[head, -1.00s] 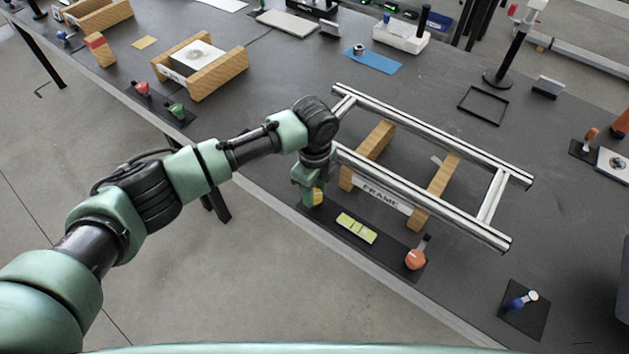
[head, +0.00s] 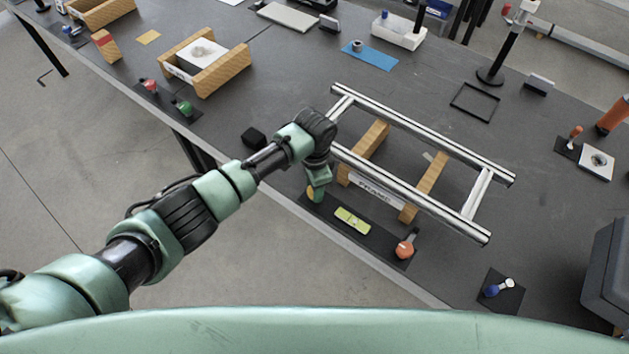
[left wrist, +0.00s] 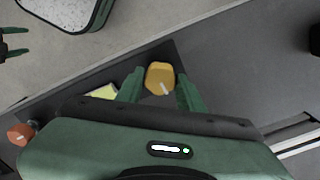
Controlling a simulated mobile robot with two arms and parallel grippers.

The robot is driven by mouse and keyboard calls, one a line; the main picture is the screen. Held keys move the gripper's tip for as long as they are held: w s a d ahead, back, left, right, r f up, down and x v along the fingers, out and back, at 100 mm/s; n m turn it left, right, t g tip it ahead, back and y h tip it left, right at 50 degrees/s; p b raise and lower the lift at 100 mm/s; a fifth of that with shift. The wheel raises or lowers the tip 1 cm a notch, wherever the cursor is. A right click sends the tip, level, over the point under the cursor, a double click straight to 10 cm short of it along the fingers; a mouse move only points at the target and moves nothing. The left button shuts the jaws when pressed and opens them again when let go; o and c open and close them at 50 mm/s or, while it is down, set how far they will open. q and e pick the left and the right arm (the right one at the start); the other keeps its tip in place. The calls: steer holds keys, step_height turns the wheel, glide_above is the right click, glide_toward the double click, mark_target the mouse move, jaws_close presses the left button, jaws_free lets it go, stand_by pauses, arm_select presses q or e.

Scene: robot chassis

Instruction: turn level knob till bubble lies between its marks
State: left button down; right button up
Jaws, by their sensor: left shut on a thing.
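The yellow-orange knob (head: 311,194) stands at the left end of a dark plate on the table's front edge. It also shows in the left wrist view (left wrist: 160,75), with a pale pointer line. My left gripper (head: 318,194) is shut on it, one finger on each side. The yellow-green level vial (head: 352,221) lies on the same plate, right of the knob; its bubble and marks are too small to read. In the left wrist view the vial (left wrist: 103,92) is partly hidden by a finger. My right gripper (left wrist: 18,42) shows at that view's left edge, fingers apart and empty.
An orange-red knob (head: 405,248) stands at the plate's right end. Behind the plate, a metal frame (head: 420,195) rests on wooden blocks beside a FRAME label (head: 375,191). A blue-knobbed switch (head: 492,290) sits to the right. Bare table lies between them.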

arm_select(q)
steer(key=shift+w+r+n+p, duration=0.15)
steer(key=shift+n+p, duration=1)
steer(key=shift+n, duration=1.15)
steer(key=c, duration=0.9)
jaws_free()
step_height(320, 180, up, 8)
steer(key=shift+f+b, duration=0.15)
steer(key=shift+b, duration=0.15)
